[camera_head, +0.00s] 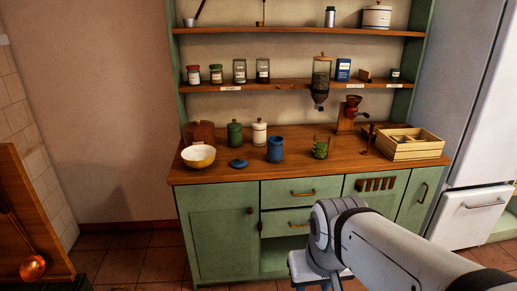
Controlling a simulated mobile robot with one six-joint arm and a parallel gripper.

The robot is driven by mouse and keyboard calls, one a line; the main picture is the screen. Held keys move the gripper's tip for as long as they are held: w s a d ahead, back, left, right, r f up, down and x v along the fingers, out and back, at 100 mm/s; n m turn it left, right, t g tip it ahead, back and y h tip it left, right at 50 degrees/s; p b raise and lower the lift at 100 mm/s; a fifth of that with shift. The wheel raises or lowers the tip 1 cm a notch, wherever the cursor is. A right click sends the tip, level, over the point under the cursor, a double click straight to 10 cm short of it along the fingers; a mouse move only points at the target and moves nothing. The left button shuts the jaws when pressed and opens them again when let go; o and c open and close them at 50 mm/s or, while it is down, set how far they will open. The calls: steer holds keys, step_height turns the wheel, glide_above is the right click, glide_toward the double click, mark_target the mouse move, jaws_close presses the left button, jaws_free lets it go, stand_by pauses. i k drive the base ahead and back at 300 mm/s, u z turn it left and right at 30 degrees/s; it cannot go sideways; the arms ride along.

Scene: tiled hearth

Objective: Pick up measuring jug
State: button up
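A clear glass vessel (321,147) with something green in it stands upright on the wooden counter (345,163), right of the middle. It looks most like the measuring jug, but markings or a handle are too small to make out. My gripper (318,284) is at the bottom edge of the picture, in front of the cabinet and well below the counter top, apart from the glass vessel. Its fingers are mostly cut off by the picture edge, so I cannot tell whether it is open or shut.
Left of the glass stand an open blue jar (276,149), a blue lid (238,163), white and green canisters (259,132) and a yellow bowl (198,156). To its right are a red grinder (350,114) and a wooden crate (409,151). A dispenser (320,79) hangs above.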

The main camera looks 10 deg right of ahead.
mark_target(321, 141)
steer(key=z, duration=0.1)
steer(key=i, duration=2.15)
steer(key=z, duration=0.05)
